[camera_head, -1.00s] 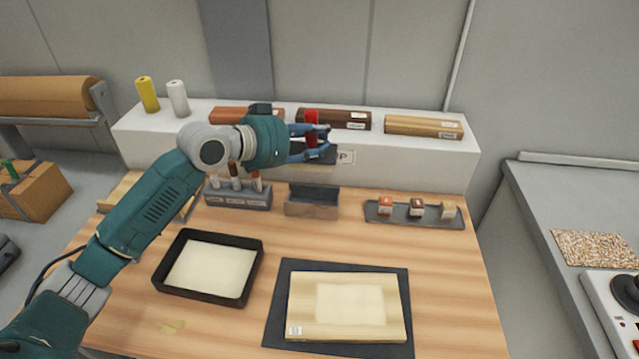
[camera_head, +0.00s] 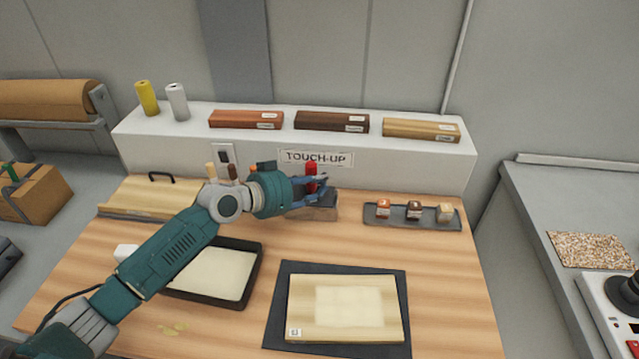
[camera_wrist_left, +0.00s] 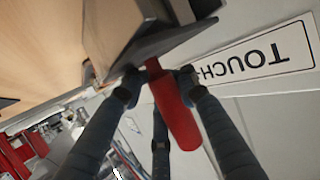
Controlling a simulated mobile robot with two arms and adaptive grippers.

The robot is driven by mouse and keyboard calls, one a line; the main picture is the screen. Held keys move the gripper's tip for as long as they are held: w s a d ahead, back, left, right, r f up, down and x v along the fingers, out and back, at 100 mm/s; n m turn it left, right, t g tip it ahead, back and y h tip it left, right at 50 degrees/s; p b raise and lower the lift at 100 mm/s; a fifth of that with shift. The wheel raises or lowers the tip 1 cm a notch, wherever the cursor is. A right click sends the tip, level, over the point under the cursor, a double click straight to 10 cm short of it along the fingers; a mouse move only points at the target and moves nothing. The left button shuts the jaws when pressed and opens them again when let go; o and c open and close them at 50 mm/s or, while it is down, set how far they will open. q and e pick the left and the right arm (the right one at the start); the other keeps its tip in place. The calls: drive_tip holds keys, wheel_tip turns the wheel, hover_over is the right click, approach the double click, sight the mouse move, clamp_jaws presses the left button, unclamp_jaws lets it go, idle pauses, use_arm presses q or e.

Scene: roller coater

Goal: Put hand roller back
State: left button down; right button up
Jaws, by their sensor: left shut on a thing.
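The hand roller shows as a red handle (camera_head: 311,171), upright between the fingers of my left gripper (camera_head: 312,188), which is shut on it. In the left wrist view the red handle (camera_wrist_left: 174,112) is between the dark fingers of the gripper (camera_wrist_left: 160,82). The roller's lower part is hidden by the fingers. The grey holder (camera_head: 322,213) stands on the table just below and behind the gripper. I cannot tell whether the roller touches it. My right gripper is not in view.
A black tray (camera_head: 255,262) with a pale inside lies left of the front. A dark mat (camera_head: 277,310) bears a wood panel (camera_head: 300,312). A small tray (camera_head: 452,226) of sample blocks is right of the holder. The table between them is clear.

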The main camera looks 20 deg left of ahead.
use_arm(q)
drive_tip(key=shift+f+b, duration=0.15)
drive_tip(key=shift+b, duration=0.15)
drive_tip(key=c, duration=1.5)
unclamp_jaws()
drive_tip(key=shift+c, duration=0.2)
drive_tip(key=shift+s, duration=0.1)
